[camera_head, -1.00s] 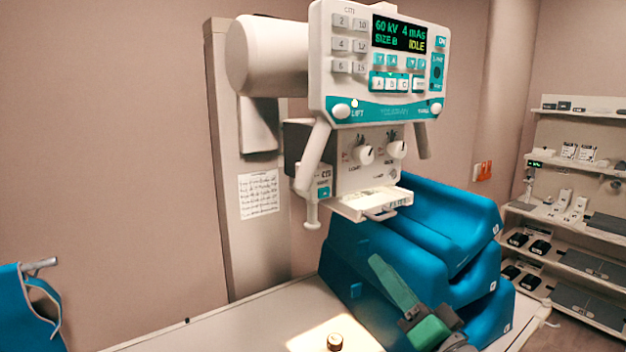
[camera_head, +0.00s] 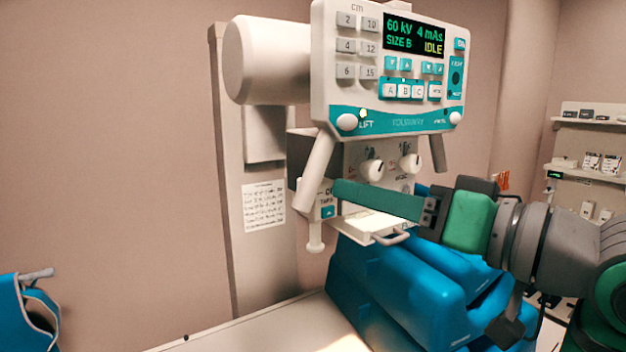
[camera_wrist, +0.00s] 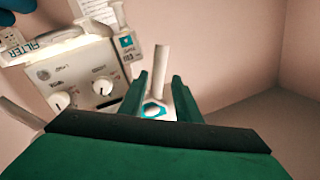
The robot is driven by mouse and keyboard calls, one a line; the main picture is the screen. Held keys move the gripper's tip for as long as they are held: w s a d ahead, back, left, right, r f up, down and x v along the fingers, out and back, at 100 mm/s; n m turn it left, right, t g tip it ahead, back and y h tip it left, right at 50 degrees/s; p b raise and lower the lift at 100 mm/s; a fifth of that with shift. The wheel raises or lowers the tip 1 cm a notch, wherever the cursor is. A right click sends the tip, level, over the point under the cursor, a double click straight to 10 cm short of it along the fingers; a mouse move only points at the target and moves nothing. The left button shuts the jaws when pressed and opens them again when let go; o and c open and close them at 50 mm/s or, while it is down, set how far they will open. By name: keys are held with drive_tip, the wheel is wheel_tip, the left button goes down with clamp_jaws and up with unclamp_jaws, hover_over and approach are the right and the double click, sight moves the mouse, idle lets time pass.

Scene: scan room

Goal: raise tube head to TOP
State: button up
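The white tube head (camera_head: 265,58) is at the top middle of the head view, on a tall column (camera_head: 228,200). Its control panel (camera_head: 418,70) reads 60 kV, 4 mAs, SIZE B, IDLE. A white round knob (camera_head: 347,122) sits by the word LIFT at the panel's lower left. A slanted white handle (camera_head: 319,158) hangs below it. My gripper (camera_head: 338,190) is in front of the collimator below the panel, fingers pointing left. The wrist view shows its fingers (camera_wrist: 159,78) apart, with the handle (camera_wrist: 161,62) and knob (camera_wrist: 152,109) seen between them. I cannot tell whether they touch anything.
The collimator (camera_head: 352,158) has two dials and a filter tray (camera_head: 365,227) just below my gripper. Blue cushions (camera_head: 385,275) lie on the white table (camera_head: 270,325). Shelves (camera_head: 590,170) stand at right. Bare wall and free air lie left of the column.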

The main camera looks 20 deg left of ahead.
sight(319, 183)
drive_tip(key=x, duration=0.9)
drive_tip(key=shift+w+a, duration=0.25)
drive_tip(key=shift+a, duration=0.1)
clamp_jaws()
